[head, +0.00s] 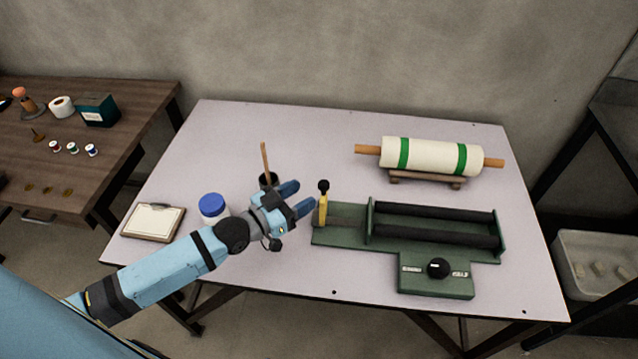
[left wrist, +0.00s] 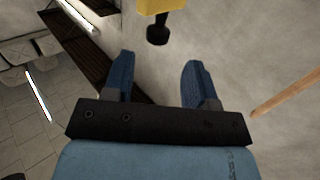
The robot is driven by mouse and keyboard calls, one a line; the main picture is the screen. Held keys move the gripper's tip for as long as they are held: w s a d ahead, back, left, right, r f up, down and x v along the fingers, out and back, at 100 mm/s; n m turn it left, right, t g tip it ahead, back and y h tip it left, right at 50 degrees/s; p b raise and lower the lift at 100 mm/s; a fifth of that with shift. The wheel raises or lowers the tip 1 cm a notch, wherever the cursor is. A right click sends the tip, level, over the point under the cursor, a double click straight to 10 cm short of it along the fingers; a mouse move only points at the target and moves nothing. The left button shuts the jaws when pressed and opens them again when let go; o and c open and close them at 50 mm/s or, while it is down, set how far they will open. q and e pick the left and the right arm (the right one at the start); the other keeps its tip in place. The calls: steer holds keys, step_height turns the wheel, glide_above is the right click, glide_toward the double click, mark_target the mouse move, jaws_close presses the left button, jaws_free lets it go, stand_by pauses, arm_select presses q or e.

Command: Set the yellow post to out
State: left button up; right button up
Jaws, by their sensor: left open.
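The yellow post (head: 323,208) stands upright at the left end of the green machine (head: 340,240) and has a black knob (head: 323,186) on top. My left gripper (head: 304,197) is open and empty, just left of the post, its fingers pointing toward it. In the left wrist view the yellow post (left wrist: 162,4) is cut off by the top edge, and its black knob (left wrist: 157,30) lies beyond the open fingertips, apart from them. My right gripper is not in view.
Two dark rollers (head: 435,222) and a black dial (head: 438,268) belong to the machine. A cloth roll with green bands (head: 432,156) rests behind. A blue-lidded jar (head: 213,207), a dark cup (head: 268,180) with a stick and a clipboard (head: 153,221) are near my left arm.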

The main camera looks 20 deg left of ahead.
arm_select(q)
steer(key=v, duration=0.6)
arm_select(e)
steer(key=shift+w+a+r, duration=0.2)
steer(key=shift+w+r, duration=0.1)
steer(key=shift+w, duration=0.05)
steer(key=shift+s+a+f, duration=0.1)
